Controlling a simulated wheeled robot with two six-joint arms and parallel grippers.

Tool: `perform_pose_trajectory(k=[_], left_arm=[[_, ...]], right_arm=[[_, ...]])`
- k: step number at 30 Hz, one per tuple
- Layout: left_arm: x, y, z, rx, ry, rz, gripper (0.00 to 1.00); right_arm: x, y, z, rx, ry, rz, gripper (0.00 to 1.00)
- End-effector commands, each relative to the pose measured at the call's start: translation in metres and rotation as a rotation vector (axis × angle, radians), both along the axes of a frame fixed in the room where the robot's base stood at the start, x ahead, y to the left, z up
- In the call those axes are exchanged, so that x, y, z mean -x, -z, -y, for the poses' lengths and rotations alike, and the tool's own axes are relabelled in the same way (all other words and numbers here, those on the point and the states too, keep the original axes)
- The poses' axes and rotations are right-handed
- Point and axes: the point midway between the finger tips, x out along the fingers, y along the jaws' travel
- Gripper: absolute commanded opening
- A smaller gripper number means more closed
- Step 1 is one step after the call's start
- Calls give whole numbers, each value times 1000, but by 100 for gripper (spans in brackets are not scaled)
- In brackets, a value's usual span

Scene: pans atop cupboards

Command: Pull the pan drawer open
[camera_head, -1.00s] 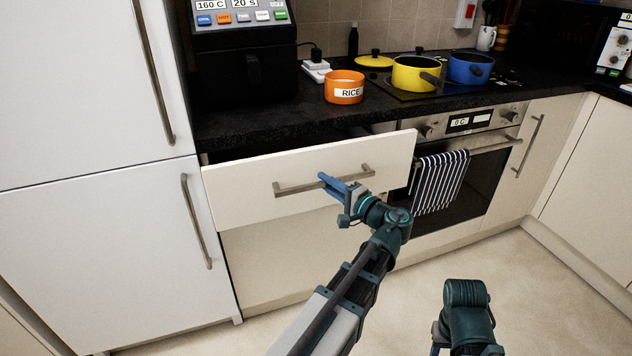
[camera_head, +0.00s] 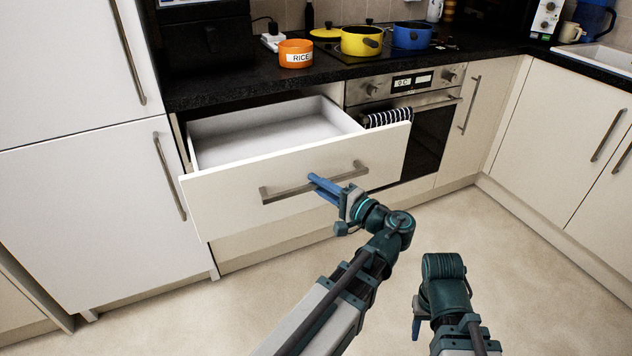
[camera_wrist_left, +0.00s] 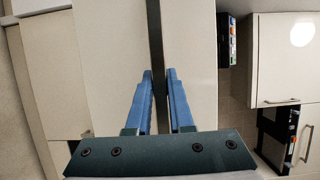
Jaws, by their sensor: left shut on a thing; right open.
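The pan drawer (camera_head: 230,212) below the worktop stands well open in the head view, and its visible inside is empty. Its grey bar handle (camera_head: 285,192) runs across the front. In the left wrist view the handle (camera_wrist_left: 155,50) runs between the two blue fingers of my left gripper (camera_wrist_left: 160,75). My right gripper (camera_head: 417,318) is low at the right, away from the drawer and over the floor. It is mostly hidden by its own arm.
An oven (camera_head: 425,130) with a striped towel (camera_head: 388,117) is right of the drawer. An orange RICE pot (camera_head: 295,54), a yellow pan (camera_head: 361,41) and a blue pan (camera_head: 411,36) stand on the worktop. A tall white cupboard (camera_head: 80,210) is at left. The floor in front is clear.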

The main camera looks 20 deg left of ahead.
Motion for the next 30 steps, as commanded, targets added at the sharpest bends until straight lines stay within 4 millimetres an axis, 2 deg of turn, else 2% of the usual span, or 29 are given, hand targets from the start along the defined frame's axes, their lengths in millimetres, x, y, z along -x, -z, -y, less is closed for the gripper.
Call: perform_pose_trajectory(k=[14, 15, 20, 30], left_arm=[[2, 0, 2, 1, -2, 0, 0], [2, 0, 2, 1, -2, 0, 22], [2, 0, 2, 1, -1, 0, 50], [2, 0, 2, 0, -1, 0, 50]], right_arm=[[0, 0, 0, 0, 0, 0, 50], [0, 0, 0, 0, 0, 0, 50], [0, 0, 0, 0, 0, 0, 50], [0, 0, 0, 0, 0, 0, 50]])
